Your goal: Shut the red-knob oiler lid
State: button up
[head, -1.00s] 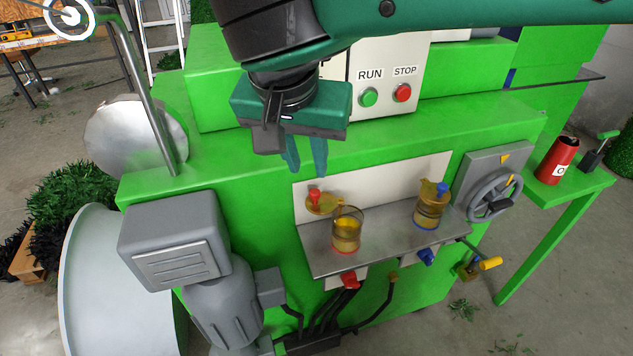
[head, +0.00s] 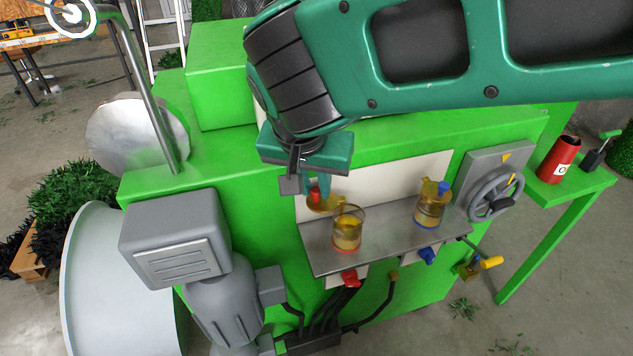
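The red-knob oiler (head: 347,232) is a clear cup with yellow oil and a red base ring, standing on the metal shelf. Its brass lid (head: 326,205) is swung open to the left and back of the cup, leaving the cup's top uncovered. The red knob (head: 315,194) sits on the lid, partly hidden by my fingers. My gripper (head: 319,187) is low over the knob, its teal fingers pointing down. Whether they touch the knob, and how far apart they are, I cannot make out.
A blue-knob oiler (head: 431,207) stands to the right on the shelf (head: 388,242). Beyond it is a grey handwheel (head: 494,197). A white backplate (head: 390,184) rises behind the shelf. A grey motor (head: 178,245) is at the left. A red can (head: 560,160) sits on the green side table.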

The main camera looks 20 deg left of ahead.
aim_at(329, 211)
grip_shut()
jog(key=shift+d, duration=0.1)
jog(key=n, duration=0.1)
jog(key=s+d+n+y, duration=0.1)
jog(key=n, duration=0.1)
jog(key=d+n+y, duration=0.1)
jog(key=n, duration=0.1)
jog(key=shift+s, duration=0.3)
jog(key=n, duration=0.2)
jog(key=d+n+g+y, duration=0.1)
jog(key=n, duration=0.1)
jog(key=d+n, duration=0.1)
jog(key=shift+s+d+n+g+y, duration=0.2)
jog(key=shift+s+n+g+y, duration=0.1)
jog(key=shift+n, duration=0.1)
jog(key=shift+w+d+n+g+y, duration=0.2)
jog(key=shift+d+n+g, duration=0.4)
jog(key=shift+n, duration=0.95)
jog(key=shift+w+d+n+g+y, duration=0.2)
jog(key=shift+d+n+g, duration=0.4)
jog(key=shift+n, duration=0.9)
jog(key=shift+w+d+n+g+y, duration=0.1)
jog(key=shift+w+d+n+g, duration=0.35)
jog(key=shift+n, duration=1.1)
jog(key=shift+s+d, duration=0.15)
jog(key=shift+d, duration=0.1)
